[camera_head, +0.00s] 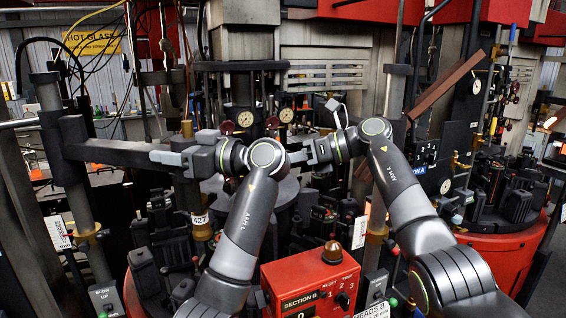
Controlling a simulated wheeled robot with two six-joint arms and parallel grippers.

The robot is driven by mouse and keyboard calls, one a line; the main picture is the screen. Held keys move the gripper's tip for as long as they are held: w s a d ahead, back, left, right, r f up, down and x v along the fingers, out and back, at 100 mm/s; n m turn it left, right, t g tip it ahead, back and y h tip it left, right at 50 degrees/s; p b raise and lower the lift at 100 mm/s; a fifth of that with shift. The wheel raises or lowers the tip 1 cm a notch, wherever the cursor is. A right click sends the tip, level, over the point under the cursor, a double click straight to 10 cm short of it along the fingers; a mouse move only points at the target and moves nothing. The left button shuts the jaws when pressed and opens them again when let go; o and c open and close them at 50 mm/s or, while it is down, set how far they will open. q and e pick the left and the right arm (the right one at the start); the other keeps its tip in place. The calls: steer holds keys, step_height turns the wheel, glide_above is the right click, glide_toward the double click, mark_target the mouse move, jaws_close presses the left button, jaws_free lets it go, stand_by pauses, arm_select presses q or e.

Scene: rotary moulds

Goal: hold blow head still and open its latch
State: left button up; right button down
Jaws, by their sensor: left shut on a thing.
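A dark horizontal arm (118,153) juts rightward from a post on the left; I take it to be the blow head's arm, but I cannot pick out the head itself for sure. My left gripper (170,157) points left, with its pale fingers shut at the right end of this arm. The gripped part is mostly hidden by the fingers. My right gripper (300,157) also points left, just right of my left wrist. Its fingertips are small and partly hidden, so their opening is unclear. I cannot make out the latch.
A red "SECTION B" control box (308,283) stands at the front centre. A round dark mould table (275,195) lies behind my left arm. Black mould parts crowd both sides. A brown slanted bar (445,85) and gauges are at the upper right. Free room is tight.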

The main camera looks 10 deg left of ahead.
arm_select(q)
steer(key=shift+s+a+f, duration=0.1)
steer(key=shift+s, duration=0.05)
steer(key=o, duration=0.9)
steer(key=shift+s+a+r, duration=0.25)
steer(key=shift+s+r, duration=0.05)
steer(key=shift+s, duration=0.35)
steer(key=shift+w+d+f, duration=0.15)
steer(key=shift+w, duration=0.25)
steer(key=shift+s+d+b, duration=0.15)
steer(key=shift+d+b, duration=0.15)
steer(key=shift+d, duration=0.1)
steer(key=shift+s+d+b, duration=0.3)
steer(key=shift+d+b, duration=0.85)
steer(key=shift+d, duration=1.6)
steer(key=shift+s+d+b, duration=0.35)
steer(key=shift+d+b, duration=0.8)
steer(key=shift+d, duration=1.6)
steer(key=shift+s+d+b, duration=0.3)
steer(key=shift+d+b, duration=0.85)
steer(key=shift+d, duration=1.6)
arm_select(e)
step_height(320, 180, down, 7)
steer(key=shift+s+a, duration=0.15)
steer(key=shift+s, duration=0.25)
